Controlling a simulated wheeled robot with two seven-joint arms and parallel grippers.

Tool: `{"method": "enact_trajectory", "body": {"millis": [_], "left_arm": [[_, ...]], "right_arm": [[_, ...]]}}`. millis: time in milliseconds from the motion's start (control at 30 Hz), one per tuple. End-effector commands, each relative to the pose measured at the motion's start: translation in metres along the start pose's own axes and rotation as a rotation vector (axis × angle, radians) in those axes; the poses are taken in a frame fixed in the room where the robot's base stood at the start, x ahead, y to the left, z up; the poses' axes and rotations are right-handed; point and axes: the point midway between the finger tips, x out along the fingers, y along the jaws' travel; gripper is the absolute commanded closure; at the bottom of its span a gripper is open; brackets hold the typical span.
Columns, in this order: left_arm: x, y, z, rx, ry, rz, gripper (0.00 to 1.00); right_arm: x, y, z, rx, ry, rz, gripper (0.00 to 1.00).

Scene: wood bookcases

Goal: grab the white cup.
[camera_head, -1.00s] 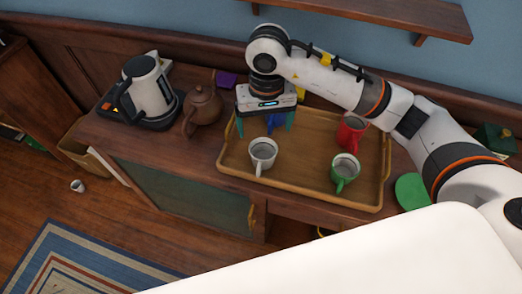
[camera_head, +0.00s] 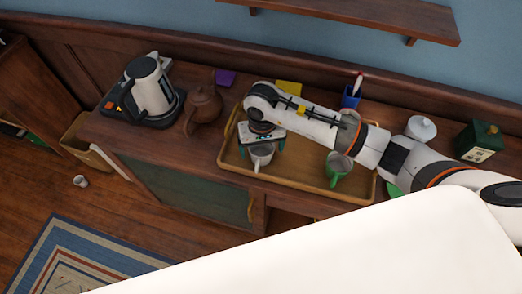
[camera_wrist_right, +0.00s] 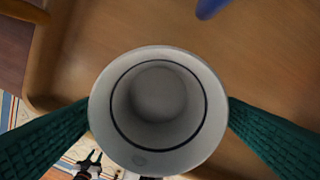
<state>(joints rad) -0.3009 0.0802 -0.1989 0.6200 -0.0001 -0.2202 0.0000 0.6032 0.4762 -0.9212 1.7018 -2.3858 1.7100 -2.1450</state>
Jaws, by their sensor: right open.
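The white cup (camera_head: 262,158) stands upright and looks empty on the wooden tray (camera_head: 310,183), near the tray's left end. In the right wrist view the cup (camera_wrist_right: 158,60) fills the middle, with a dark ring inside its rim. My right gripper (camera_head: 261,149) is directly over the cup, pointing down. Its two teal fingers are open, one on each side of the cup. In the wrist view the fingers (camera_wrist_right: 159,112) sit left and right of the rim, close to it. The cup's handle is hard to make out. My left gripper is not in view.
A green cup (camera_head: 338,168) stands on the tray to the right, under my forearm. A brown teapot (camera_head: 204,106) and a kettle (camera_head: 148,88) are left of the tray. A blue object (camera_wrist_right: 210,7) shows at the wrist view's top edge. A small cup (camera_head: 80,181) lies on the floor.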

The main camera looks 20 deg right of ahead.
Motion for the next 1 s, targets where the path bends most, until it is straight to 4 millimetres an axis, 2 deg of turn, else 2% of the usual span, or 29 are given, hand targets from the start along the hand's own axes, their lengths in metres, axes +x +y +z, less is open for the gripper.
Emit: {"method": "enact_trajectory", "body": {"millis": [167,467,767,867,1000], "left_arm": [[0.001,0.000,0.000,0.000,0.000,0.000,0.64],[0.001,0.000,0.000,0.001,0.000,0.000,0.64],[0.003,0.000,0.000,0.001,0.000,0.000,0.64],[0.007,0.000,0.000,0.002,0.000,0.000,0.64],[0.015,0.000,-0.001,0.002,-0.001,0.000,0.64]], "right_arm": [[0.000,0.000,0.000,0.000,0.000,0.001,0.11],[0.000,0.000,0.000,0.000,0.000,0.001,0.60],[-0.005,0.001,0.001,0.000,-0.002,0.003,0.61],[-0.018,0.001,0.002,-0.002,-0.006,0.003,0.61],[-0.046,0.000,0.002,-0.001,-0.007,0.002,0.61]]}}
